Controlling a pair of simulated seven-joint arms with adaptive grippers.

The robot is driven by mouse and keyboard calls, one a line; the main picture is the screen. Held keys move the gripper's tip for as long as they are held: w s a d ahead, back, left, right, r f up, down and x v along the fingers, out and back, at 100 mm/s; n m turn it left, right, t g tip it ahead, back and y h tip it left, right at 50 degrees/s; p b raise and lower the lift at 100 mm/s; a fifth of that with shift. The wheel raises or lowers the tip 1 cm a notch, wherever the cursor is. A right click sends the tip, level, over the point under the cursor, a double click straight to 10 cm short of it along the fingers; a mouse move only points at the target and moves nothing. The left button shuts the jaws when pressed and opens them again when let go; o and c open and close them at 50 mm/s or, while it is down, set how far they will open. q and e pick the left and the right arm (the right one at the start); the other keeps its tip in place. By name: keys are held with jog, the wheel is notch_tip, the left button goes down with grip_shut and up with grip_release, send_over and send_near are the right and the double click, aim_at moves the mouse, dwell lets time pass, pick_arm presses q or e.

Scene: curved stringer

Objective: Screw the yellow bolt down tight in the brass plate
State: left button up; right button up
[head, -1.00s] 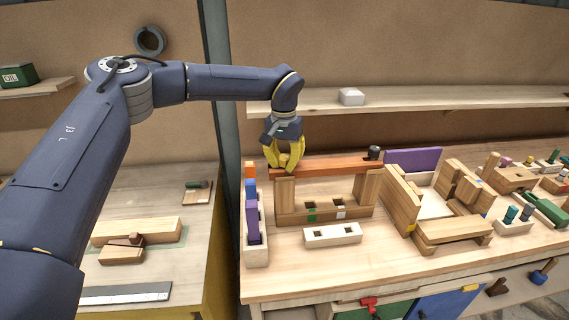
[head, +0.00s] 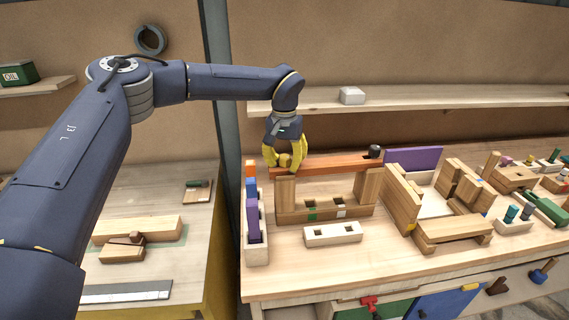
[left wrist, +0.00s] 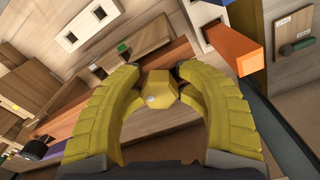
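The yellow bolt (head: 284,160) stands at the left end of a long orange-brown bar (head: 330,163) that spans two wooden uprights. In the left wrist view its hex head (left wrist: 158,88) sits between my fingertips. My left gripper (head: 284,165) points down over the bolt, its yellow fingers spread on either side. In the left wrist view the gripper (left wrist: 158,76) looks open around the head, with the tips close to its far side. I cannot make out the brass plate; the fingers and bolt head cover that spot. My right gripper is out of view.
A black knob (head: 375,151) stands on the bar's right end. A rack of coloured blocks (head: 257,250) is just left of the bar. A pale block with two holes (head: 333,235) lies in front.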

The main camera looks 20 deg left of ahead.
pick_arm(q)
jog(key=n, duration=0.2)
jog(key=f+n, duration=0.1)
jog(key=n, duration=0.1)
jog(key=shift+s, duration=0.25)
jog(key=n, duration=0.3)
jog(key=shift+w, duration=0.25)
jog(key=n, duration=0.4)
jog(key=shift+d, duration=0.1)
jog(key=shift+d+r, duration=0.2)
jog(key=shift+r, duration=0.1)
jog(key=shift+c, duration=0.5)
jog(key=c, duration=0.8)
jog(key=shift+c, duration=0.4)
jog(key=o, duration=1.2)
jog(key=shift+d, duration=0.15)
jog(key=shift+o, duration=0.2)
